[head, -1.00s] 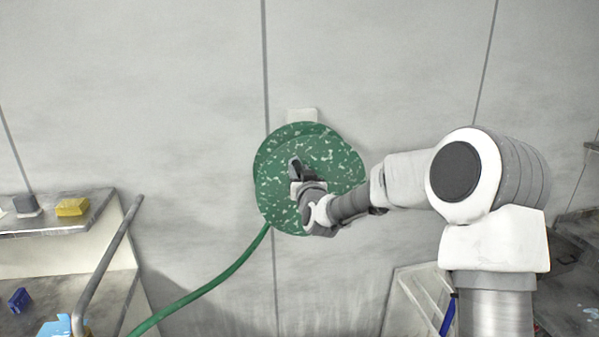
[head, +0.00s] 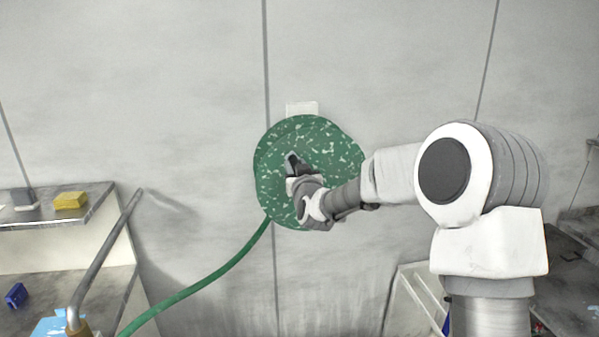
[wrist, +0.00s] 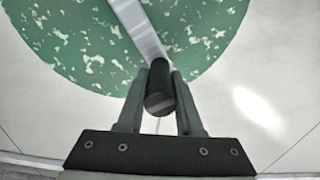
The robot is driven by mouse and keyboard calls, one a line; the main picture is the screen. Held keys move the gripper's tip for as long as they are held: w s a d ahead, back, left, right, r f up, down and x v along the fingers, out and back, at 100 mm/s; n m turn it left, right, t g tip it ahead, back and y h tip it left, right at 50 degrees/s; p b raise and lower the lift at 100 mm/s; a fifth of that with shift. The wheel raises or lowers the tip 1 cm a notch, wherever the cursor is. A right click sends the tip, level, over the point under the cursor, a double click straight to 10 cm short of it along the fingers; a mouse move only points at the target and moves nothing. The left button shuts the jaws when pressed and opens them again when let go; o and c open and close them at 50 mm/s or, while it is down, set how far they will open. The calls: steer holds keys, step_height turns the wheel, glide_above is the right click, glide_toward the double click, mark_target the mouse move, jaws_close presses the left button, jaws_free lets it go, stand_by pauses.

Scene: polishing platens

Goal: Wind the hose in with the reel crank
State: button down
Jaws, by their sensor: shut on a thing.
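The green hose reel (head: 330,150), its paint chipped in pale flecks, is fixed to the wall. It also fills the upper part of the wrist view (wrist: 75,40). A flat metal crank arm (wrist: 138,28) crosses its face to a dark round crank handle (wrist: 159,85). My gripper (wrist: 160,92) is shut on this handle, one finger on each side. In the head view my gripper (head: 294,168) is in front of the reel, and my wrist hides most of the crank. The green hose (head: 205,283) leaves the reel's lower left and runs down out of the picture.
At left are a shelf (head: 60,217) with a yellow block (head: 70,200) and a grey block, and a lower surface with a blue block (head: 16,296). A grey pipe (head: 105,257) rises there. A white frame (head: 405,305) stands below my arm. The wall around the reel is clear.

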steer(key=shift+s+a+f+n+b, duration=0.15)
steer(key=shift+a+f+n+b, duration=0.6)
steer(key=shift+f+n+b, duration=0.95)
steer(key=shift+s+a+f+n+b, duration=0.2)
steer(key=shift+a+f+n+b, duration=0.65)
steer(key=shift+b, duration=1.6)
steer(key=shift+s+a+f+n+b, duration=0.15)
steer(key=shift+a+f+n+b, duration=0.45)
steer(key=shift+f+n+b, duration=1.15)
steer(key=shift+r+m+b, duration=0.3)
steer(key=shift+r+b, duration=0.05)
steer(key=c, duration=0.6)
jaws_free()
steer(key=s+d, duration=0.1)
steer(key=s, duration=0.4)
steer(key=s+d+b, duration=0.1)
steer(key=s, duration=0.5)
steer(key=s+d, duration=0.1)
steer(key=s, duration=0.5)
steer(key=shift+d+b, duration=0.2)
steer(key=shift+b, duration=0.1)
